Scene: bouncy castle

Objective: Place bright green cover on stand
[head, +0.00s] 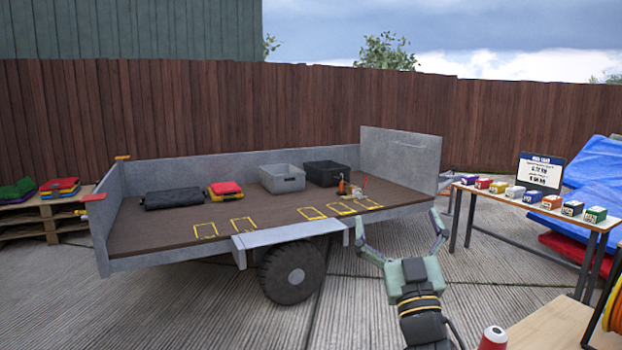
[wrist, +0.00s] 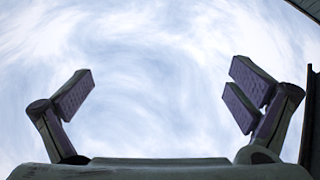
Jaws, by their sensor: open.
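A folded green cover (head: 17,188) lies on a wooden pallet at the far left of the head view; I cannot tell for certain that it is the bright green one. A small box with green sides (head: 595,214) stands at the right end of the display table (head: 540,208). I cannot tell which thing is the stand. My gripper (head: 398,220) is raised in front of the trailer's right part, fingers spread wide and empty, far from the green cover.
A flatbed trailer (head: 150,225) holds a grey crate (head: 283,178), a black crate (head: 327,173), a dark bag (head: 186,199) and a red-yellow folded item (head: 225,189). Its wheel (head: 292,272) sticks out in front. A pale wooden surface (head: 550,325) is at lower right. Concrete at lower left is clear.

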